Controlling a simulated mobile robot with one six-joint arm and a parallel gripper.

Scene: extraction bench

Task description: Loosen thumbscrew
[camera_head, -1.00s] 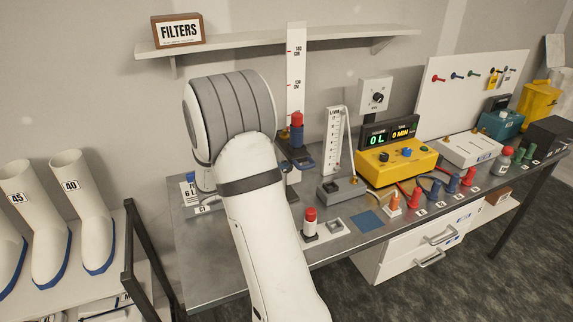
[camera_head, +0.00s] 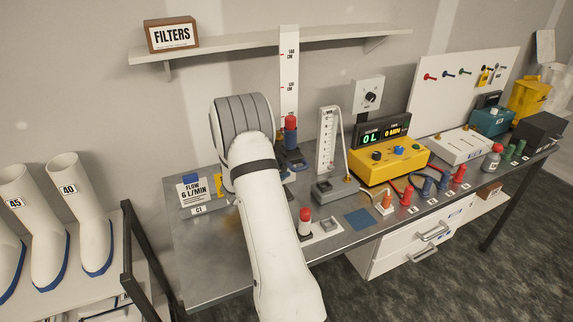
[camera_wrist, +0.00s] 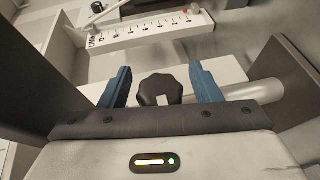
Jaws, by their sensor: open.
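A black lobed thumbscrew (camera_wrist: 160,89) shows in the wrist view, in the middle between the two blue fingers of my gripper (camera_wrist: 160,69). The fingers stand open, one on each side of it, with a visible gap on both sides. A pale cylinder lies just right of the right finger. In the head view my arm hides the gripper and the thumbscrew. The tall height scale (camera_head: 289,70) rises behind my arm, with a red-topped bottle (camera_head: 290,130) in front of it.
The flowmeter (camera_head: 327,142) stands right of my arm; its scale also shows in the wrist view (camera_wrist: 150,30). A flow card (camera_head: 194,190) stands to the left. A small red-capped vial (camera_head: 305,222) is close beside my forearm. The yellow box (camera_head: 388,160) is farther right.

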